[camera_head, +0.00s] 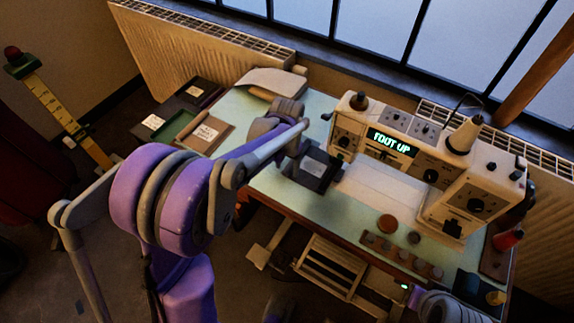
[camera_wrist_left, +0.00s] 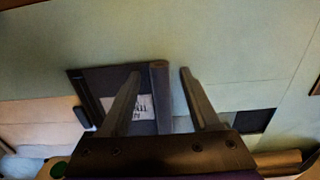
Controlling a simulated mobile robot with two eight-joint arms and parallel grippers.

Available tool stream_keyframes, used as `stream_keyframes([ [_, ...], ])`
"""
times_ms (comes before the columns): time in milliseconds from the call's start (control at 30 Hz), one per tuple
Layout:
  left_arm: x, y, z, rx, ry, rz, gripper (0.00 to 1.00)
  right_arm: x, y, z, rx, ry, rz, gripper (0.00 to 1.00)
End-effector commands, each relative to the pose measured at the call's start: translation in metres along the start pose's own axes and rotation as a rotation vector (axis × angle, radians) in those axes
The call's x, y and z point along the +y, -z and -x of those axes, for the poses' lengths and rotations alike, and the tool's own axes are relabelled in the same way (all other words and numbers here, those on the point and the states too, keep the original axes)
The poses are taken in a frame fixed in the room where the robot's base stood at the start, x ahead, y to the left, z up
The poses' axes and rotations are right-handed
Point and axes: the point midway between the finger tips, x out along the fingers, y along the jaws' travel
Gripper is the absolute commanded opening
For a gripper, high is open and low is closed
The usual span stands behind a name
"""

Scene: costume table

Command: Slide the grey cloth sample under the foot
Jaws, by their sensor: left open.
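The grey cloth sample (camera_head: 315,168) is a dark square with a white label, lying on the pale green table just left of the sewing machine (camera_head: 420,150). In the left wrist view it shows as a dark mat (camera_wrist_left: 90,82) with a thicker grey roll or fold (camera_wrist_left: 160,90) along its right edge. My left gripper (camera_wrist_left: 160,75) is open, its fingers on either side of that roll, the left one across the label. I cannot tell whether they touch it. In the head view my left wrist partly covers the gripper. The machine's display reads "FOOT UP"; the foot itself is not distinguishable.
Several labelled samples (camera_head: 206,133) lie at the table's left end. A thread cone (camera_head: 465,134) stands on the machine. A brown disc (camera_head: 387,224) and several small pieces lie along the front right. A radiator (camera_head: 200,48) and window are behind. The table's left middle is clear.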

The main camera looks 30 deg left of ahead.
Motion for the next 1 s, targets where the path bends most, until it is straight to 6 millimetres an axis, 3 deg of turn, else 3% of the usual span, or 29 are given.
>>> stream_keyframes([
  [233,0.000,0.000,0.014,0.000,0.000,0.000,0.63,0.000,0.001,0.002,0.001,0.000,0.000,0.00],
  [500,0.000,0.000,0.068,0.000,0.000,0.000,0.63,0.000,0.004,0.007,0.003,0.000,0.000,0.00],
  [700,0.000,0.000,0.098,0.000,0.000,0.000,0.63,0.000,0.006,0.009,0.004,0.000,0.000,0.00],
  [1000,0.000,0.000,0.108,0.000,0.000,0.000,0.63,0.000,0.006,0.009,0.004,0.000,0.000,0.00],
])
